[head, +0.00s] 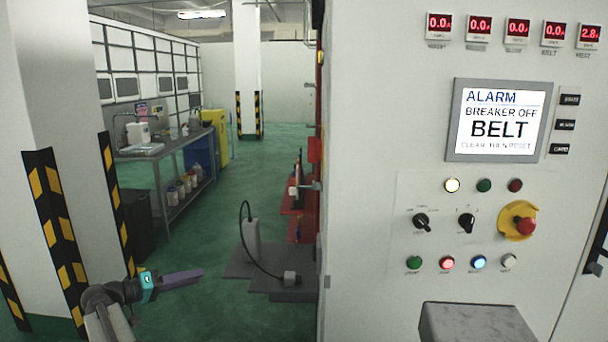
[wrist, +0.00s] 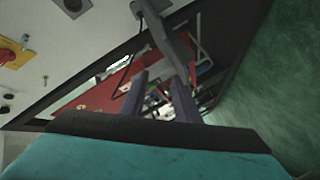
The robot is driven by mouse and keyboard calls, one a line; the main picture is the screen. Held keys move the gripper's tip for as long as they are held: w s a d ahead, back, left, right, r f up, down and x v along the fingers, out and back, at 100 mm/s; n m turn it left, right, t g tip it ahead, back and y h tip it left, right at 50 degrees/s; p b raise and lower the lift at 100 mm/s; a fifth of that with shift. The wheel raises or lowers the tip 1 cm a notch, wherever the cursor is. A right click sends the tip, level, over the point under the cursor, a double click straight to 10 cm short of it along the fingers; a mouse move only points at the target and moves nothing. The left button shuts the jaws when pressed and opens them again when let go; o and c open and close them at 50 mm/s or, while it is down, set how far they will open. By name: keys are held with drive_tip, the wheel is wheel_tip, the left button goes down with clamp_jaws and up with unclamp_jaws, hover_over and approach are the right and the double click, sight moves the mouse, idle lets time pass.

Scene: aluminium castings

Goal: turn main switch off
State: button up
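A large light-grey control cabinet (head: 370,120) fills the right of the head view. No part is legibly labelled as the main switch. Two black rotary knobs (head: 421,221) sit on its front, left of a red emergency-stop button (head: 518,222) on a yellow base. My gripper (head: 185,280) is at the lower left, apart from the cabinet front, its purple fingers pointing right. In the wrist view my gripper (wrist: 161,100) is open, with a visible gap. A grey bar (wrist: 168,42) runs down behind or between the fingers; I cannot tell which.
The cabinet screen (head: 497,120) reads ALARM, BREAKER OFF, BELT. A grey block (head: 475,322) juts out below the buttons. A dark low platform (head: 265,268) with a cabled box stands beside the cabinet. A striped pillar (head: 60,200) is at left. Green floor (head: 205,235) lies between.

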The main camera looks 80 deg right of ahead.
sight(315, 149)
drive_tip(key=s+d+r+m+g+y+b, duration=0.1)
drive_tip(key=s+d+r+m+g, duration=0.1)
drive_tip(key=s+r+m, duration=0.3)
drive_tip(key=s+d+r+m+g+b, duration=0.1)
drive_tip(key=s+r+g, duration=0.1)
drive_tip(key=r, duration=0.6)
drive_tip(key=s+d+r+m+g+y, duration=0.1)
drive_tip(key=s+d+r+m+g, duration=0.1)
drive_tip(key=s+r+m, duration=0.3)
drive_tip(key=s+a+r+m+g+y+b, duration=0.1)
drive_tip(key=s+a+r+m+g+y, duration=0.1)
drive_tip(key=r, duration=0.7)
drive_tip(key=s+a+r+m+g+y+b, duration=0.1)
drive_tip(key=s+r+m+g+y, duration=0.2)
drive_tip(key=r, duration=0.6)
drive_tip(key=s+m+y, duration=0.2)
drive_tip(key=s, duration=0.1)
drive_tip(key=shift+s+a+m+g, duration=0.3)
drive_tip(key=shift+s+a+m, duration=0.05)
drive_tip(key=shift+s+m, duration=0.05)
drive_tip(key=p+x, duration=0.1)
drive_tip(key=x, duration=1.2)
drive_tip(key=shift+s+p, duration=0.35)
drive_tip(key=shift+s, duration=0.05)
clamp_jaws()
